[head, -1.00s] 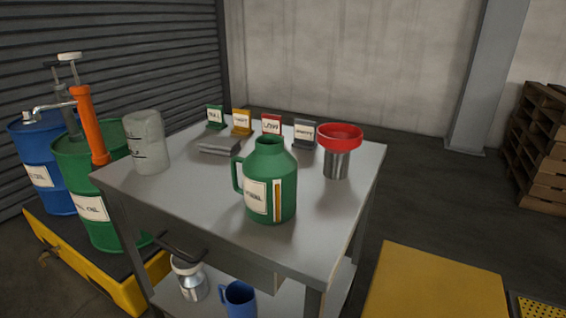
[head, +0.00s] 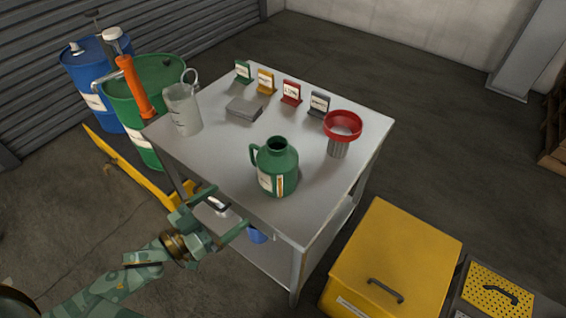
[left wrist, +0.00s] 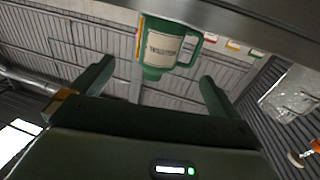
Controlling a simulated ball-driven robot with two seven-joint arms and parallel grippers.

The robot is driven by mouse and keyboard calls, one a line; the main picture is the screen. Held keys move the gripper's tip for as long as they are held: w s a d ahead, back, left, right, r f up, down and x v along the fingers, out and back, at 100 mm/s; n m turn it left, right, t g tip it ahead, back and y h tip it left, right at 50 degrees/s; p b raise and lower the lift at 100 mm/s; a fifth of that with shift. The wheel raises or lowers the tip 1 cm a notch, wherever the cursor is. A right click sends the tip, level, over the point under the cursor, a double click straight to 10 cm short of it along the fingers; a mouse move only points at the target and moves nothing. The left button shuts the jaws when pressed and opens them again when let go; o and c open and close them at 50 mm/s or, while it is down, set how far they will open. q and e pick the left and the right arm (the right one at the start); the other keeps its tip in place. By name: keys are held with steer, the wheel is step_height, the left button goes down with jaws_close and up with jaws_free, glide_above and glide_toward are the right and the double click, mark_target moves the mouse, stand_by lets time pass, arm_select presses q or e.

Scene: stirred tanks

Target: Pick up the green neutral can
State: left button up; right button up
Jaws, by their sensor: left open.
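The green can (head: 276,167) stands upright near the front edge of the steel table, with its handle to the left and a pale label on its front. In the left wrist view the can (left wrist: 165,47) shows beyond the fingers, its lower part toward the table edge hidden, its label facing me. My left gripper (head: 223,209) is open and empty, just off the table's front edge, below and left of the can and apart from it. In the left wrist view its two fingers (left wrist: 154,80) are spread wide. My right gripper is not in view.
The steel table (head: 215,160) also holds a clear jug (head: 183,112), a grey block (head: 244,110), several small sign stands and a red funnel (head: 342,126) on a metal cup. Drums stand at left; a yellow box (head: 395,255) stands at right.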

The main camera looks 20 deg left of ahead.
mark_target(263, 181)
arm_select(q)
steer(key=b+x, duration=0.1)
steer(key=x, duration=0.8)
steer(key=shift+w+d+r+b, duration=0.1)
steer(key=shift+w+d+b, duration=0.15)
steer(key=shift+w+b, duration=0.1)
steer(key=b+x, duration=0.1)
steer(key=x, duration=0.4)
steer(key=shift+w+r, duration=0.15)
steer(key=shift+w, duration=0.05)
steer(key=shift+r, duration=0.1)
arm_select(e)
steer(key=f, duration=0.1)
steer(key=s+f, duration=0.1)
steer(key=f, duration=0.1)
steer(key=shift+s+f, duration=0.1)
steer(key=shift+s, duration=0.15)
arm_select(q)
steer(key=c, duration=1.3)
steer(key=shift+r, duration=0.15)
steer(key=shift+c, duration=0.2)
